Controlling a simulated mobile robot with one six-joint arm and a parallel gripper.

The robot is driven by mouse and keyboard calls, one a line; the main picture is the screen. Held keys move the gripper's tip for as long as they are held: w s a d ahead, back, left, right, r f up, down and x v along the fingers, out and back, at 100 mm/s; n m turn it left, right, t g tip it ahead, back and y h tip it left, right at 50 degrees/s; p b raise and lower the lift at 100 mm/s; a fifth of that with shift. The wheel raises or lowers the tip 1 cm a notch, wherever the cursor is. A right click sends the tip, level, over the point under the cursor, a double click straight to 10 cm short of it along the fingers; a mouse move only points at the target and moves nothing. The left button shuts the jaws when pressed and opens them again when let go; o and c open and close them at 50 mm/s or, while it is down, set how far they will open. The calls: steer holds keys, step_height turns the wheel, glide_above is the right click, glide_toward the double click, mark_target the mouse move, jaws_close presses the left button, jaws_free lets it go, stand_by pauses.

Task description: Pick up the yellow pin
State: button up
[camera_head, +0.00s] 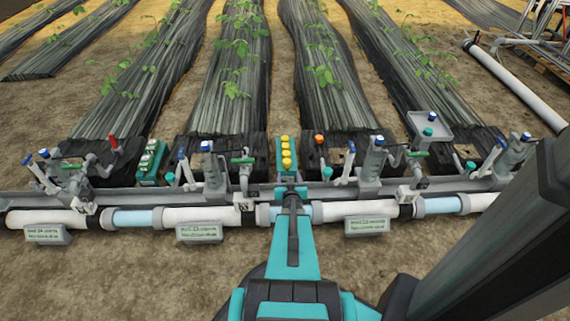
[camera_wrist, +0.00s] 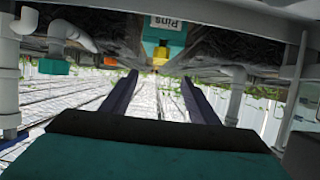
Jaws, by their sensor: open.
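Several yellow pins (camera_head: 286,152) stand in a column on a narrow teal holder (camera_head: 278,160) at the centre of the head view. In the wrist view, which looks upside down, one yellow pin (camera_wrist: 161,52) shows below the teal holder (camera_wrist: 172,42) with its "Pins" label. My gripper (camera_wrist: 160,76) is open and empty, its dark fingers apart. The pin appears beyond the fingertips, near the midline between them. In the head view my gripper (camera_head: 291,194) is just in front of the holder's near end, and my arm hides part of it.
A pipe run (camera_head: 180,217) with grey fittings crosses in front of the planting beds. A green box (camera_head: 152,160) stands left. A grey tray (camera_head: 430,126) stands right. Bare soil lies in front.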

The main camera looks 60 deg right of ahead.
steer(key=b, duration=0.2)
glide_toward(287, 161)
steer(key=shift+x, duration=1.1)
steer(key=shift+w, duration=0.15)
steer(key=shift+w+d+f+b, duration=0.4)
steer(key=shift+d+f+b, duration=0.15)
steer(key=shift+b, duration=0.25)
steer(key=shift+b+x, duration=0.75)
steer(key=shift+x, duration=0.95)
steer(key=shift+r, duration=0.15)
steer(key=c, duration=1.1)
steer(key=shift+r, duration=0.1)
